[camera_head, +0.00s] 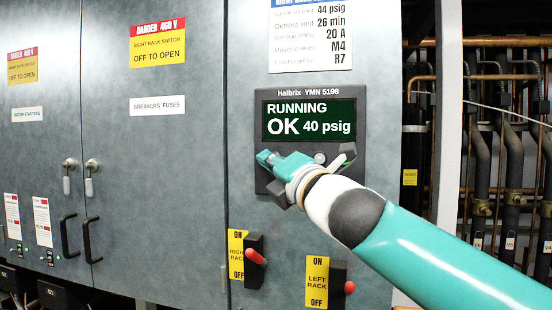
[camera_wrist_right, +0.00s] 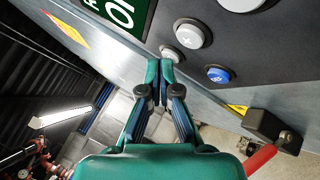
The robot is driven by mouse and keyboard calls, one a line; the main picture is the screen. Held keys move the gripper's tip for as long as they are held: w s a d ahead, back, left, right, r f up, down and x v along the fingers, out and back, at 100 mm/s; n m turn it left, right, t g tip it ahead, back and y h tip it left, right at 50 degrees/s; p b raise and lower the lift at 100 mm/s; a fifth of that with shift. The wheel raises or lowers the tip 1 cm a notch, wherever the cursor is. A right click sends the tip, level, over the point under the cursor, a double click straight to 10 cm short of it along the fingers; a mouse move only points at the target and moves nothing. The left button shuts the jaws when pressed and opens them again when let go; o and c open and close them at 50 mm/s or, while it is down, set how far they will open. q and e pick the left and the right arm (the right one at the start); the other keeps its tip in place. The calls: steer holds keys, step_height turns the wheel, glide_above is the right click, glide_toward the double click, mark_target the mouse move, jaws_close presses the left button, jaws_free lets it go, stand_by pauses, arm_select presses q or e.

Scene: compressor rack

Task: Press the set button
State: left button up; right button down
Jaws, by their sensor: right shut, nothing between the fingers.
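The controller (camera_head: 264,105) is a dark panel on the cabinet door, with a screen (camera_head: 309,121) reading RUNNING, OK 40 psig. In the right wrist view the panel carries a blue button (camera_wrist_right: 218,75) with a small pale label too small to read, a grey plus button (camera_wrist_right: 188,33), another grey button (camera_wrist_right: 172,53) and a larger pale button (camera_wrist_right: 243,4). My right gripper (camera_head: 265,157) is shut and empty in front of the panel's lower left. In the wrist view its fingertips (camera_wrist_right: 158,68) are by the grey button, left of the blue one; contact cannot be told. My left gripper is out of view.
Below the panel are the right rack switch (camera_head: 254,260) and left rack switch (camera_head: 338,287), each with a red lever. A white settings plate (camera_head: 311,40) is above. Cabinet doors with black handles (camera_head: 91,240) stand left; pipes (camera_head: 484,150) run at right.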

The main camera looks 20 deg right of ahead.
steer(key=shift+w+d, duration=0.1)
stand_by(0.6)
steer(key=shift+s+a+b, duration=0.4)
steer(key=shift+s+b, duration=0.05)
steer(key=shift+s, duration=0.2)
steer(key=s+a+b, duration=0.2)
steer(key=s+b, duration=0.1)
steer(key=s, duration=0.1)
steer(key=shift+s+a, duration=0.1)
steer(key=shift+a, duration=0.3)
stand_by(0.6)
steer(key=shift+d, duration=0.1)
